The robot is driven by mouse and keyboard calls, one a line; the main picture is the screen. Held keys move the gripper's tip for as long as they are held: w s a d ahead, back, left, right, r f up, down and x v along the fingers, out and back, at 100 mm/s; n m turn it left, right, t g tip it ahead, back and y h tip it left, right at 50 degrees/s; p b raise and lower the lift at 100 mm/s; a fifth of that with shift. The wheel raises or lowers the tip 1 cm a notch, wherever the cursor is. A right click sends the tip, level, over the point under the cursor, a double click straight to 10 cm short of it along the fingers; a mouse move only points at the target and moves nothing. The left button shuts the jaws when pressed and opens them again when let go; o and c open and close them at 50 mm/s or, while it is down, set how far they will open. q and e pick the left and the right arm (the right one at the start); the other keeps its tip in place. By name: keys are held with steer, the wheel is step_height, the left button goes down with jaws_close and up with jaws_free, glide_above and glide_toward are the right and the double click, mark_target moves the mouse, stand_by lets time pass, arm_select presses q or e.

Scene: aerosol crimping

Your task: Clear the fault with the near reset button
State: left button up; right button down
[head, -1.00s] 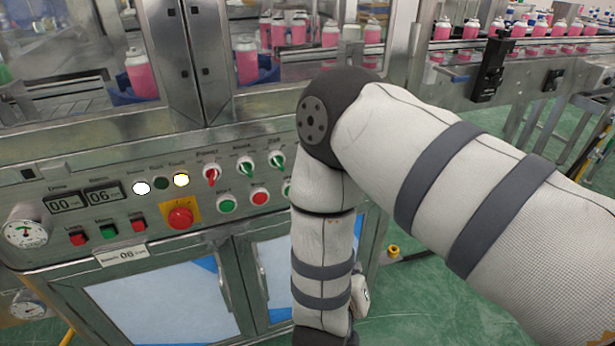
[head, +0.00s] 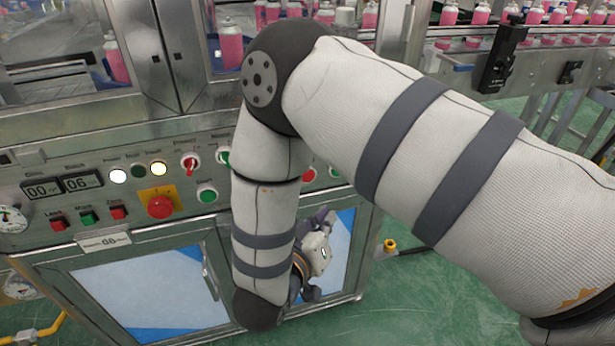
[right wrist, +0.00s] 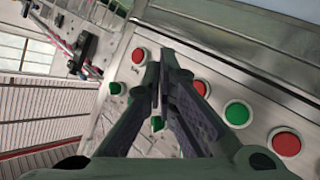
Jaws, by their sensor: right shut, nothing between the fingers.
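A red button (right wrist: 139,55) lies just left of the fingertips and another red button (right wrist: 200,88) just right; contact cannot be told. A green button (right wrist: 237,113) and a red button (right wrist: 285,141) are farther right. Which button is the near reset cannot be read. The fault lamp (head: 159,168) glows pale yellow. My left gripper is out of view.
A red emergency stop (head: 160,207) on a yellow plate and a red-pointer selector (head: 190,162) sit on the panel. Pink cans (head: 452,14) stand on the conveyor behind. My right arm hides part of the panel.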

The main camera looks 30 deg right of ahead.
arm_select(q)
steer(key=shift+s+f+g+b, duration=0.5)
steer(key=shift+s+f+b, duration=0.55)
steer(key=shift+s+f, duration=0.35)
arm_select(e)
steer(key=w+d, duration=0.2)
steer(key=w, duration=0.5)
steer(key=shift+w, duration=0.3)
steer(key=shift+f, duration=0.1)
steer(key=shift+w, duration=0.45)
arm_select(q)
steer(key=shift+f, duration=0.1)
arm_select(e)
steer(key=shift+w+d, duration=0.15)
steer(key=shift+w, duration=0.2)
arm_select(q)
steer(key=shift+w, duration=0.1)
arm_select(e)
steer(key=shift+s, duration=0.1)
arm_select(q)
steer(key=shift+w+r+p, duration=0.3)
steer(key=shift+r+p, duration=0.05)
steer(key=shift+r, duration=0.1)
arm_select(e)
steer(key=shift+s+a, duration=0.2)
steer(key=shift+s, duration=0.5)
